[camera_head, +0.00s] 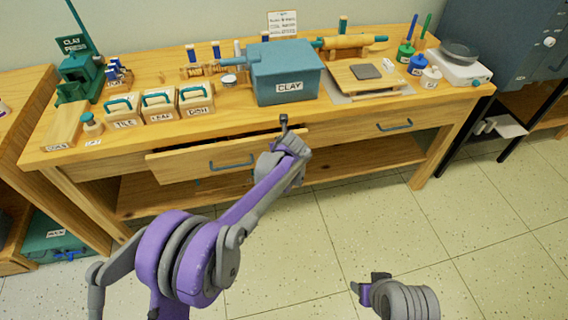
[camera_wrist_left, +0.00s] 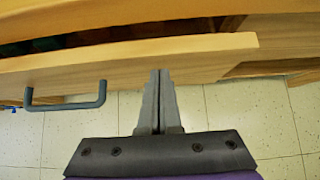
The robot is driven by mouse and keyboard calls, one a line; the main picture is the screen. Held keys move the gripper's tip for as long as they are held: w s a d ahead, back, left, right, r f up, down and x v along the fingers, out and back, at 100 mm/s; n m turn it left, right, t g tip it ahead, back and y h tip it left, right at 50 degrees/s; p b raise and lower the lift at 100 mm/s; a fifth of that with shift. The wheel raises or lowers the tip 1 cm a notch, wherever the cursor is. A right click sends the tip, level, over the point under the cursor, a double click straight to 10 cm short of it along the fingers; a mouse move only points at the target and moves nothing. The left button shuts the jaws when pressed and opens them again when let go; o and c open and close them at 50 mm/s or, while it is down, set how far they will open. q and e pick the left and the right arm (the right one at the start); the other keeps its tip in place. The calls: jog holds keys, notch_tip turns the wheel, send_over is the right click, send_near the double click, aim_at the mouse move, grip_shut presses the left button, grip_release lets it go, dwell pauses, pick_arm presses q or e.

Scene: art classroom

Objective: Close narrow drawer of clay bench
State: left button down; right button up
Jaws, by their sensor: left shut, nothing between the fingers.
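The clay bench (camera_head: 128,143) is a wooden table with two drawers below its top. The left drawer (camera_head: 185,165) stands partly open, with a dark gap behind its front and a teal-grey handle. In the left wrist view its front (camera_wrist_left: 100,65) and handle (camera_wrist_left: 68,101) show. The right drawer (camera_head: 360,132) looks flush with the bench. My left gripper (camera_head: 284,122) is shut and empty, at the right end of the open drawer's front. In the left wrist view its fingertips (camera_wrist_left: 160,72) overlap the drawer front; contact is unclear. My right gripper (camera_head: 368,284) is low over the floor, away from the bench.
A blue CLAY box (camera_head: 287,75), several labelled wooden boxes (camera_head: 159,106), a board (camera_head: 367,77) and a scale (camera_head: 459,66) stand on the bench top. A lower shelf (camera_head: 340,160) runs beneath the drawers. Tiled floor (camera_head: 480,220) is free at the front right.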

aim_at(276, 135)
pick_arm(q)
jog(key=w, duration=0.2)
jog(key=w+a, duration=0.1)
jog(key=w, duration=0.1)
jog(key=shift+w+a, duration=0.1)
jog(key=shift+w+a+r, duration=0.1)
jog(key=shift+w, duration=0.1)
